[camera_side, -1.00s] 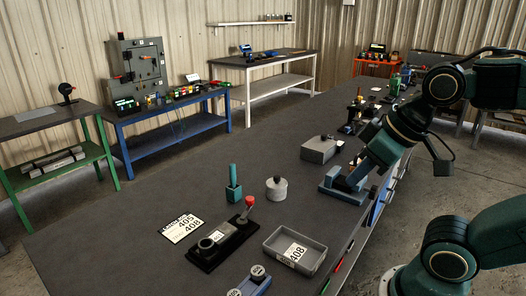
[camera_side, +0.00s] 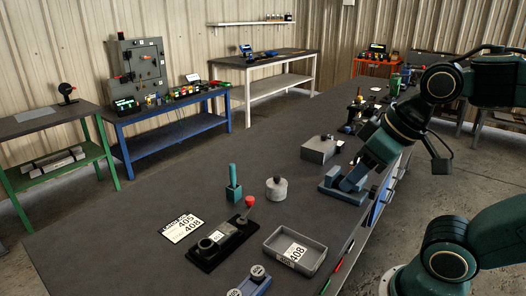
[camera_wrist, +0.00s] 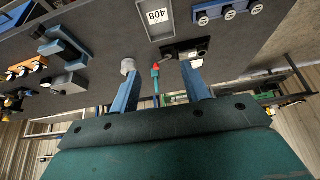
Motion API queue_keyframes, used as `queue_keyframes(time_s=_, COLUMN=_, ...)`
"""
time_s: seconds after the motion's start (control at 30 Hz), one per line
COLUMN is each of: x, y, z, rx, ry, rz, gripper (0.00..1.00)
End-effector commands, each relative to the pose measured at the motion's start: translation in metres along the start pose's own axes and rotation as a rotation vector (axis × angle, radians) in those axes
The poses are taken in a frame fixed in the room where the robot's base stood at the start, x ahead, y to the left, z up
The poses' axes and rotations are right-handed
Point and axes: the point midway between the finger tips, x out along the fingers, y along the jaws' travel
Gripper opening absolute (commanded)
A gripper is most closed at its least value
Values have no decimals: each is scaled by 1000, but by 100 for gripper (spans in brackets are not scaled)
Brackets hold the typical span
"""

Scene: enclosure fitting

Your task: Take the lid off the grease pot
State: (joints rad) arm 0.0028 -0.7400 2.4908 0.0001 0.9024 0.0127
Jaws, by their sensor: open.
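The grease pot (camera_side: 277,190) is a small pale grey round pot standing upright on the dark bench. Its lid, with a small dark knob (camera_side: 277,179), sits on top. In the wrist view the pot (camera_wrist: 127,66) shows just beyond the tip of the left finger. My gripper (camera_side: 354,176) is to the right of the pot in the side view, apart from it. In the wrist view its two blue fingers (camera_wrist: 160,72) are spread wide with nothing held between them.
A grey tray (camera_side: 272,244) labelled 408, a black fixture with a red-knobbed lever (camera_side: 236,228) and a teal post (camera_side: 233,184) stand near the pot. A grey box (camera_side: 318,150) and a blue fixture (camera_side: 335,193) are further right.

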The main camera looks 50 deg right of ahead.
Motion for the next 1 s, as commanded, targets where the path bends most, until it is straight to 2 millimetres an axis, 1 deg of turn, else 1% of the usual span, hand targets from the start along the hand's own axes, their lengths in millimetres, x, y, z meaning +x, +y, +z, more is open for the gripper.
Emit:
queue_keyframes(time_s=0.17, x=0, y=3, z=-15, rx=80, ry=-25, rz=9, gripper=47)
queue_keyframes(time_s=0.27, x=0, y=7, z=-30, rx=159, ry=-46, rz=19, gripper=47)
queue_keyframes(time_s=0.57, x=11, y=24, z=-87, rx=476, ry=-125, rz=67, gripper=47)
queue_keyframes(time_s=0.77, x=27, y=41, z=-123, rx=694, ry=-174, rz=110, gripper=47)
queue_keyframes(time_s=1.0, x=55, y=66, z=-162, rx=955, ry=-226, rz=171, gripper=47)
